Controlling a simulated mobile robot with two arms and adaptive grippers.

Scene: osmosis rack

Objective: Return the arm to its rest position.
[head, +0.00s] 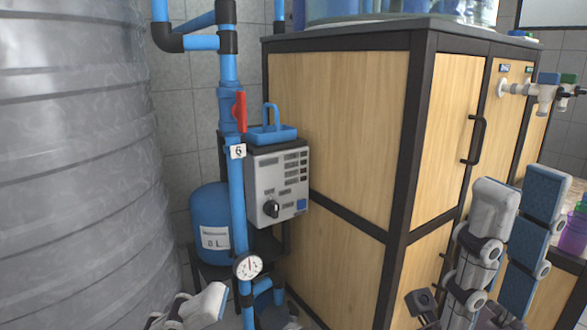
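My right arm stands folded in the lower right of the head view, with pale and blue links in front of the wooden cabinet. A small dark part low beside it looks like my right gripper (422,304); its fingers are too small and cut off to tell if they are open or shut. I see nothing held there. A pale link of my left arm shows at the bottom edge, left of the blue pipe. My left gripper is not in view.
A wooden cabinet (345,120) with black framing fills the middle and right. A blue pipe (235,195) with a red valve handle (239,112) and gauge (248,266) stands left of it, near a grey control box (279,185), blue tank (210,217) and large ribbed tank (75,160).

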